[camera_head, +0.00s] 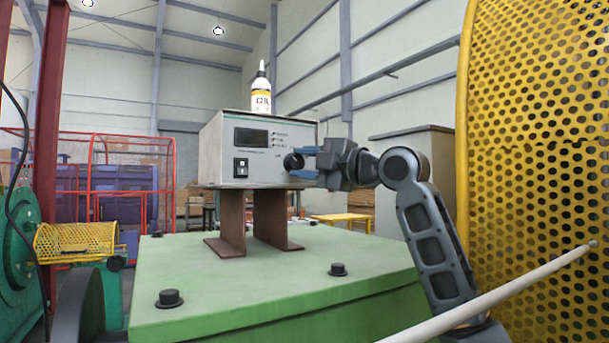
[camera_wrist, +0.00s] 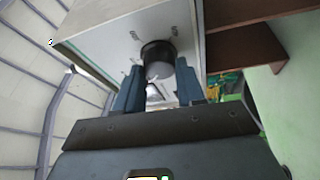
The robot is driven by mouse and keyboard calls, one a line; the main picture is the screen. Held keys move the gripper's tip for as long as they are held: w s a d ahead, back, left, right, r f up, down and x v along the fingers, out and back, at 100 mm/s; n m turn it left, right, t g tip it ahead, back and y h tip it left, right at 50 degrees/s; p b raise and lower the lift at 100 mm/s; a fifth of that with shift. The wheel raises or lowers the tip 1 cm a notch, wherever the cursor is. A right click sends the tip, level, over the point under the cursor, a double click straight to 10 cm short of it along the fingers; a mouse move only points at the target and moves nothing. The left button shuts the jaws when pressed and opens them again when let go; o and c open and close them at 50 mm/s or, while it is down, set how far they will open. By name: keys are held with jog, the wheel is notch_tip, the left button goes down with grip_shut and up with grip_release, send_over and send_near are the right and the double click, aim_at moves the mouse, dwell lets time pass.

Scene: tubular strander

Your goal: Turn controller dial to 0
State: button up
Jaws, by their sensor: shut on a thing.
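The controller (camera_head: 218,155) is a pale box with a dark display (camera_head: 251,137) and a black-and-white switch (camera_head: 241,167) on its front. Its black dial (camera_head: 291,162) sits at the right of the front panel. My gripper (camera_head: 302,162) reaches in from the right and is shut on the dial. In the wrist view the dial (camera_wrist: 158,52) is a dark round knob between the two blue fingers (camera_wrist: 160,85) of my gripper. The dial's pointer mark and scale cannot be read in either view.
A white oil bottle (camera_head: 261,95) stands on top of the controller. The box rests on brown metal supports (camera_head: 232,225) above a green platform (camera_head: 200,270) with black bolts. A yellow perforated guard (camera_head: 535,150) stands close at the right, and a pale rod (camera_head: 520,280) crosses the lower right.

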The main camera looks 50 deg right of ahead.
jog(key=n, duration=0.2)
jog(key=n+g, duration=0.1)
jog(key=n, duration=0.1)
jog(key=shift+r+g, duration=0.2)
jog(key=shift+g, duration=0.1)
jog(key=n+g, duration=0.1)
jog(key=n, duration=0.2)
jog(key=shift+r+h, duration=0.15)
jog(key=shift+h, duration=0.25)
jog(key=n+g+h+p, duration=0.1)
jog(key=n, duration=0.1)
jog(key=n+g+p, duration=0.1)
jog(key=n, duration=0.1)
jog(key=shift+a+r+h, duration=0.1)
jog(key=shift+a+h, duration=0.05)
jog(key=shift+h, duration=0.25)
jog(key=shift+a+n+g+h+p, duration=0.1)
jog(key=shift+n+g+h+p, duration=0.45)
jog(key=shift+n, duration=0.95)
jog(key=shift+h, duration=0.25)
jog(key=o, duration=1)
